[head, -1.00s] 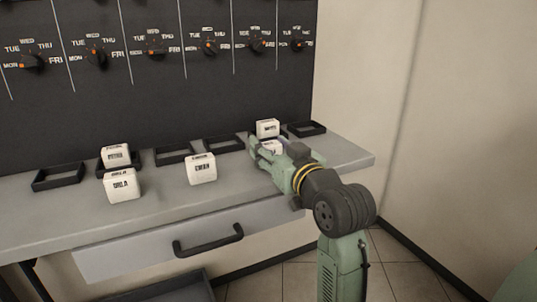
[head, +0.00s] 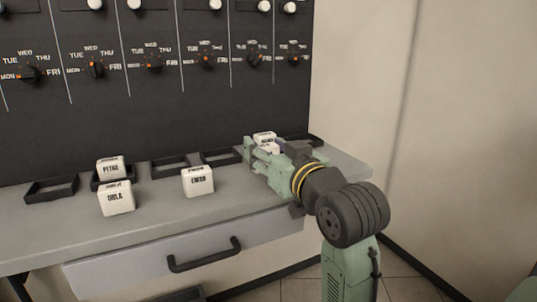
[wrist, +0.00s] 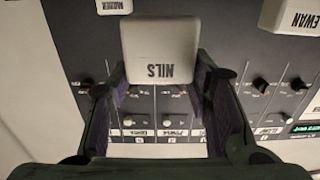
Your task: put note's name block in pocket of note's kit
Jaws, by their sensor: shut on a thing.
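My gripper (head: 255,148) is shut on a white name block, partly hidden by the fingers in the head view (head: 269,148). In the wrist view this block (wrist: 160,50) reads NILS, upside down, between the two fingers. The black square frames on the bench include an empty one at the far left (head: 50,199) and two behind the EWAN block (head: 197,181), at left (head: 169,176) and right (head: 221,163). I cannot tell which thing is the note or its kit.
The ORLA block (head: 116,199) stands near the front of the bench. The PETRA block (head: 111,168) sits in or over a frame. A dark panel with day dials (head: 150,110) rises behind.

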